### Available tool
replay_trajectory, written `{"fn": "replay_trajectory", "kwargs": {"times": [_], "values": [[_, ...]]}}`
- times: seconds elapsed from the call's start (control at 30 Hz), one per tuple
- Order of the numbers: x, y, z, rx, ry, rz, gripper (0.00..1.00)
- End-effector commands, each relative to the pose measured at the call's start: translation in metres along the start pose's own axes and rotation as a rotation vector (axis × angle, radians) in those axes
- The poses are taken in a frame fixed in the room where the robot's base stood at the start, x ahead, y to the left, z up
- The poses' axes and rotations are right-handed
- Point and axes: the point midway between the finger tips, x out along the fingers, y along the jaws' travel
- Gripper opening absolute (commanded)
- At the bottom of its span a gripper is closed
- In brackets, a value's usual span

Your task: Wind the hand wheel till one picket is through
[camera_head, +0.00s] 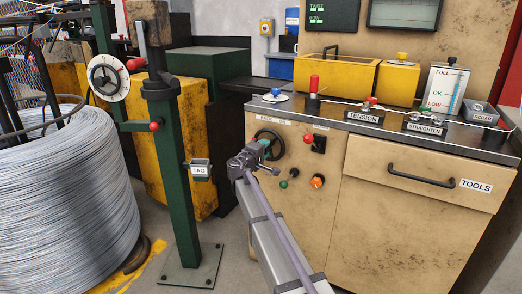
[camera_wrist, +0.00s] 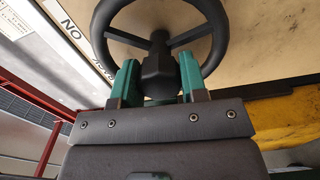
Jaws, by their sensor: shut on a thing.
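A black spoked hand wheel (camera_head: 282,148) is on the front of the tan cabinet, at its upper left, under the lettering "BACK" and "ON". In the wrist view its rim (camera_wrist: 221,38) and spokes fill the top. My gripper (camera_head: 263,147) is at the wheel. In the wrist view its green fingers (camera_wrist: 158,84) stand either side of the dark faceted hub piece (camera_wrist: 158,68) at the wheel's middle, and are shut on it. The fingers partly hide the lower rim. No picket can be made out in either view.
Beside the wheel are a red-knobbed switch (camera_head: 318,144), a green button (camera_head: 283,184) and an orange knob (camera_head: 317,181). A green post (camera_head: 180,170) with a "TAG" box (camera_head: 200,168) and a large wire coil (camera_head: 60,180) stand left. A drawer (camera_head: 420,178) is right.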

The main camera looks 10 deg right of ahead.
Motion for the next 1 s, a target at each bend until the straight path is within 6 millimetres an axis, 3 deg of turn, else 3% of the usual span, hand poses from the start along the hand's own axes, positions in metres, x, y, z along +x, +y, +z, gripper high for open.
{"fn": "replay_trajectory", "kwargs": {"times": [0.07,0.1,0.37,0.67,1.0], "values": [[0.0,0.0,-0.001,-0.001,0.002,0.0,0.0],[0.0,0.0,-0.001,-0.001,0.002,0.0,0.41],[0.0,0.0,-0.001,-0.001,0.001,0.0,0.65],[-0.006,0.0,0.0,-0.001,0.001,0.0,0.65],[-0.084,0.0,0.001,-0.002,0.004,0.0,0.65]]}}
